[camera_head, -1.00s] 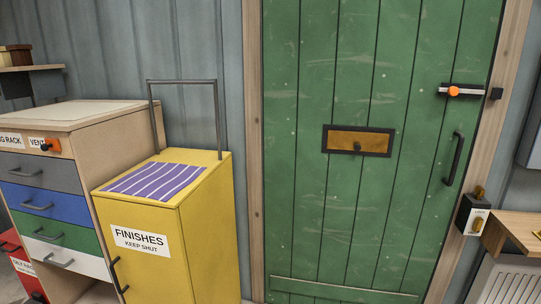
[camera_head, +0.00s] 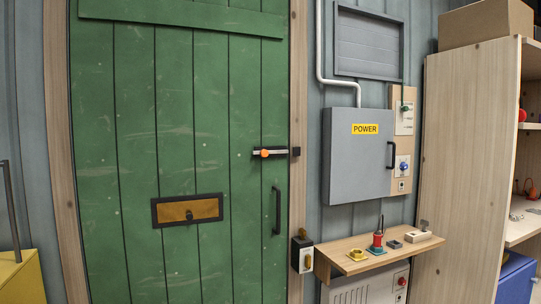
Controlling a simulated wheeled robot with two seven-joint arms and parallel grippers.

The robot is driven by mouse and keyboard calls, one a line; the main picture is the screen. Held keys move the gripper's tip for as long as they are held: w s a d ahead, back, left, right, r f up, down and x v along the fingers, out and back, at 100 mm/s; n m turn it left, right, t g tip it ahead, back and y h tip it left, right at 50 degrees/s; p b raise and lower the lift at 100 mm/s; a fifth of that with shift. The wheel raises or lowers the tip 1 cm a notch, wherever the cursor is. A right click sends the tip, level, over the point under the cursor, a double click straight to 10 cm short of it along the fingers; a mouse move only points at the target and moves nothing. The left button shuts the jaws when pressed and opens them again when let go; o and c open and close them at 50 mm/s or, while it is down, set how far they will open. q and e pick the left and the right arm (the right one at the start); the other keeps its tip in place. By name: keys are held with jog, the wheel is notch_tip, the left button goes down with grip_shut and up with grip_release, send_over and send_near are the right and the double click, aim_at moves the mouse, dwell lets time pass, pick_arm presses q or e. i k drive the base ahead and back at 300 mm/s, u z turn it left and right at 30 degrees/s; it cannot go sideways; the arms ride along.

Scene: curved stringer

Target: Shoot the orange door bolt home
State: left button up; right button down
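The orange door bolt knob (camera_head: 265,153) sits on a short pale bar near the right edge of the green plank door (camera_head: 180,130). The bar reaches right toward a small dark keeper (camera_head: 296,151) on the wooden door frame. At this size I cannot tell whether the bar's tip is inside the keeper. The door looks shut. A dark vertical handle (camera_head: 277,211) is below the bolt. Neither of my grippers is in view.
A grey POWER cabinet (camera_head: 356,155) hangs right of the door. Below it, a wooden shelf (camera_head: 345,262) juts out, holding small items. A small dark box (camera_head: 301,250) is beside the door frame. Tall wooden shelving (camera_head: 463,150) stands at right. A yellow cabinet (camera_head: 22,280) is at lower left.

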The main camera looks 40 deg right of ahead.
aim_at(263, 153)
jog(key=u, duration=0.05)
jog(key=k, duration=0.55)
jog(key=z, duration=0.9)
jog(key=i, duration=2.1)
jog(key=u, duration=0.9)
